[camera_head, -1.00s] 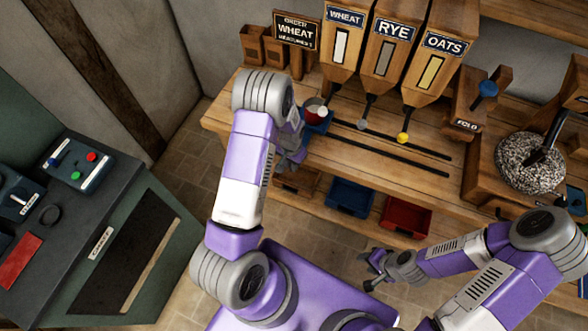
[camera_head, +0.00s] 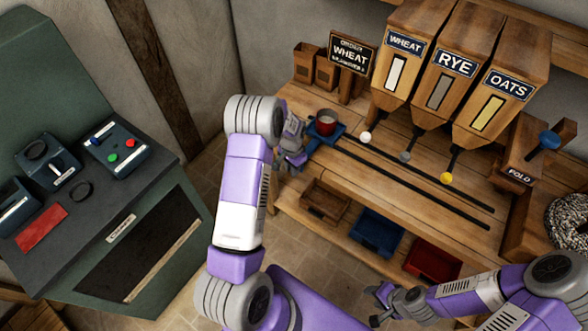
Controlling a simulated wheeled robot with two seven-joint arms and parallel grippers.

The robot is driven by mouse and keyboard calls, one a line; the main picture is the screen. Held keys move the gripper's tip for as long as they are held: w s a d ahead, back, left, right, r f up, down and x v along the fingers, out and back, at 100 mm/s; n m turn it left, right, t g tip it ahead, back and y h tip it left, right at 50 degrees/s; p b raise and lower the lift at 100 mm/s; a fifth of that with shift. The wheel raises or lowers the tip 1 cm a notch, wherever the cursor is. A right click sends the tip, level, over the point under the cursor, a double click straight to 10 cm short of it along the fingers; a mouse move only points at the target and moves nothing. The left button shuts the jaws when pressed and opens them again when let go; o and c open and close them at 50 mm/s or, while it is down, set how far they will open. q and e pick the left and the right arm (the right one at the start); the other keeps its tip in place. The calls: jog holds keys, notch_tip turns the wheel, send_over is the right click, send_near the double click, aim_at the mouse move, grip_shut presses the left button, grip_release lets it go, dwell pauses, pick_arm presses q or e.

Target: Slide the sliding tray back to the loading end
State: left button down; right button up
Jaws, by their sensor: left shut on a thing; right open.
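The sliding tray (camera_head: 313,138) is a small blue carrier at the left end of two dark rails on the wooden bench. A red cup (camera_head: 326,122) stands upright on it. My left gripper (camera_head: 299,156) is shut on the tray at its front left side; the fingers are partly hidden by my own wrist. My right gripper (camera_head: 379,306) is open and empty, low in front of the bench.
Wheat (camera_head: 398,70), rye (camera_head: 442,88) and oats (camera_head: 491,110) hoppers stand behind the rails (camera_head: 410,178), their spouts hanging over them. The rails right of the tray are clear. An order sign (camera_head: 350,56) reads wheat. A green control console (camera_head: 150,235) stands at left.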

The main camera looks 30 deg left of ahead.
pick_arm(q)
jog(key=shift+a, duration=0.15)
jog(key=c, duration=1.1)
grip_release()
notch_tip(320, 180, up, 8)
jog(key=shift+f, duration=0.2)
jog(key=shift+s+f, duration=0.1)
jog(key=shift+s, duration=0.05)
